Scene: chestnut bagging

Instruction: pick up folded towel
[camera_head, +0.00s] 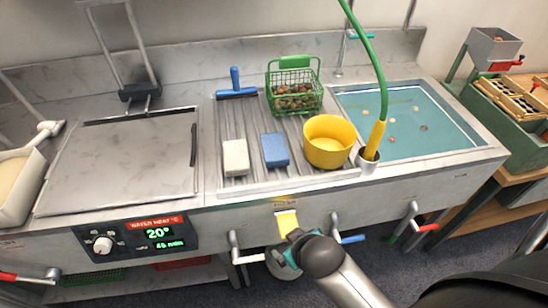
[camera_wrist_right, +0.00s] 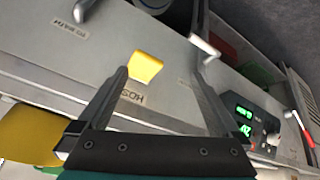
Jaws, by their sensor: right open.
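A white, block-shaped piece (camera_head: 235,157), which may be the folded towel, lies flat on the ribbed drainboard. A similar blue piece (camera_head: 275,149) lies to its right. Neither shows clearly in the right wrist view. My right gripper (camera_head: 286,246) is in front of the sink's front panel, lower than both pieces and apart from them. In the right wrist view my right gripper (camera_wrist_right: 160,78) has its fingers spread with nothing held between them. A yellow tab (camera_wrist_right: 145,68) on the panel shows beyond the fingers. My left gripper is out of view.
A yellow pot (camera_head: 328,142), green wire basket (camera_head: 294,92) of chestnuts and blue squeegee (camera_head: 236,86) stand around the drainboard. A water basin (camera_head: 420,150) and green hose (camera_head: 378,60) are on the right. Valve handles (camera_head: 350,239) stick out from the front panel.

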